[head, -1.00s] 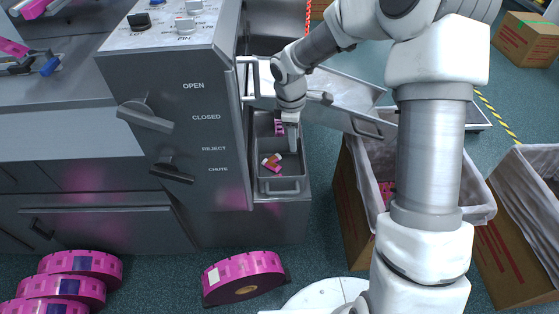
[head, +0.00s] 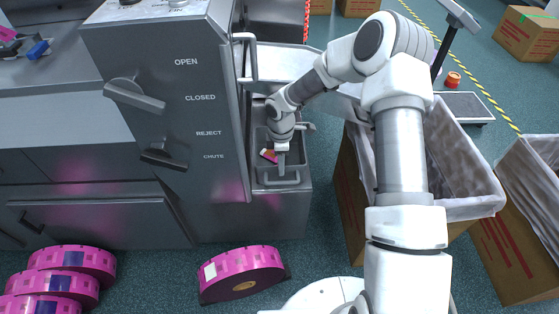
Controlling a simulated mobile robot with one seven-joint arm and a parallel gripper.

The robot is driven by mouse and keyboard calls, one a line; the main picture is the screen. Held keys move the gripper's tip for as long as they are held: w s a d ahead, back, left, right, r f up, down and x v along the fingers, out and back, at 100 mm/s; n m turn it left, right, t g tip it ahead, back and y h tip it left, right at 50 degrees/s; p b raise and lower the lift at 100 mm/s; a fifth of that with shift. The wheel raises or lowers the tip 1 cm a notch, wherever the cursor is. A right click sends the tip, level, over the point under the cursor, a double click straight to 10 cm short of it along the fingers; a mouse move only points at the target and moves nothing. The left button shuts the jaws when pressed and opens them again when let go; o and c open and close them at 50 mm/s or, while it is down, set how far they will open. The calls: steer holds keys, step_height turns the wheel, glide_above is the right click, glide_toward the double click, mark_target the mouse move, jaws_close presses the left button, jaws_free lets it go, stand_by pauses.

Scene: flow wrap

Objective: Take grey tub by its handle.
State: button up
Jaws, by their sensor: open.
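The grey tub (head: 258,160) sits in the recess at the side of the grey machine, below the reject chute. Its bar handle (head: 281,183) is at the near end, facing me. A small pink and orange wrapped piece (head: 268,155) lies in the tub, partly hidden by my arm. My gripper (head: 281,172) points down over the near end of the tub, very close to the handle. It is open and seen nearly edge-on. I cannot tell whether the fingers straddle the handle.
The machine's side panel (head: 200,130) with its lever handles stands just left of the tub. A lined carton (head: 455,205) stands to the right.

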step_height(320, 180, down, 5)
steer(key=shift+w+f+b, duration=0.1)
steer(key=shift+b, duration=1.05)
jaws_close()
stand_by(0.5)
